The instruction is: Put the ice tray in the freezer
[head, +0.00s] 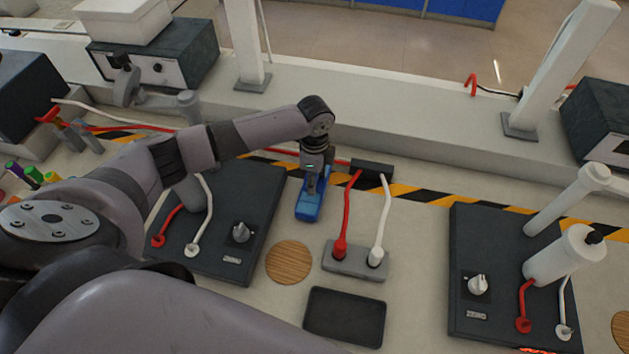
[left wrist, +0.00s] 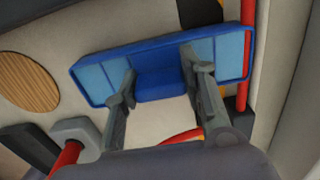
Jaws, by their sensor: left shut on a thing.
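A blue ice tray (head: 308,207) with paler blue panels is at the middle of the bench in the head view, just in front of the striped tape. It also shows in the left wrist view (left wrist: 157,87), lying across the picture at a slant. My left gripper (head: 315,184) reaches down from above and is shut on the tray, its fingers (left wrist: 158,62) at the tray's middle part. Whether the tray touches the bench is hard to tell. My right gripper is not in view. I cannot make out a freezer in either view.
A dark panel (head: 262,205) with a knob and cables stands left of the tray. A socket block (head: 355,262) with red and white cables is close on the right. A round wooden disc (head: 289,262) and a shallow black tray (head: 345,316) lie nearer. Another panel (head: 478,230) is farther right.

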